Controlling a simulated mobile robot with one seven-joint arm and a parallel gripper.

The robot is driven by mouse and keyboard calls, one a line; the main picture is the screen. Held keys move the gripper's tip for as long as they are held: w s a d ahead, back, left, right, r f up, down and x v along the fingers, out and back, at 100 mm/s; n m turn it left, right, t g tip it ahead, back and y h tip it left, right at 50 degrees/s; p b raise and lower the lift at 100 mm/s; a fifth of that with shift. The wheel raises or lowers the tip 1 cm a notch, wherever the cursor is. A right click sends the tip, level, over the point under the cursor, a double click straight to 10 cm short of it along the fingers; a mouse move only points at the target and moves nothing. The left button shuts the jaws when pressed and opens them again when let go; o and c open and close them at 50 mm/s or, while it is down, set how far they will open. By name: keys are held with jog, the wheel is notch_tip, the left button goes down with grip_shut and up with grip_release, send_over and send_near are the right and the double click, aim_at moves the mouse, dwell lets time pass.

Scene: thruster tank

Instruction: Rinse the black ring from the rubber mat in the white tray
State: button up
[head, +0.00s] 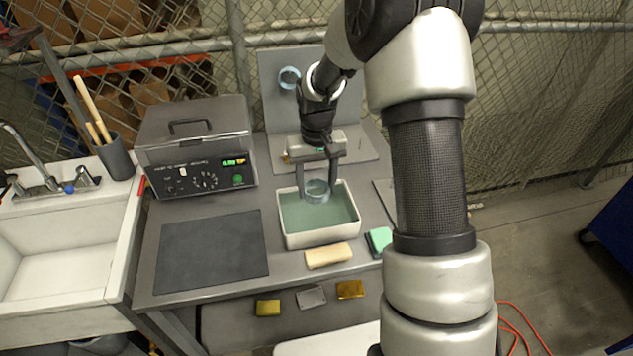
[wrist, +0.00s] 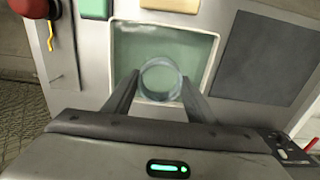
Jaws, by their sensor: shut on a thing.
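A pale blue-grey, see-through-looking ring (head: 318,196) is between the fingers of my gripper (head: 317,187), which is shut on it; no black ring shows. The ring also shows in the wrist view (wrist: 160,62), with a finger at each side. The white tray (head: 322,238) holds greenish liquid, and my gripper points down inside its outline. The ring's lower edge is at or in the liquid; I cannot tell how deep. The dark rubber mat (head: 210,252) lies flat and bare to the left of the tray and also shows in the wrist view (wrist: 265,60).
A metal tank with a lid and display (head: 197,150) stands behind the mat. Another blue ring (head: 289,77) is on the upright grey panel. A sink (head: 60,270) is at left.

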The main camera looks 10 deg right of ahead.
jog(key=shift+f+b, duration=3.05)
jog(key=shift+f, duration=1.75)
jog(key=shift+d, duration=0.8)
jog(key=shift+a, duration=0.15)
jog(key=shift+a, duration=0.65)
jog(key=shift+d, duration=0.15)
jog(key=shift+d, duration=0.7)
jog(key=shift+r, duration=0.1)
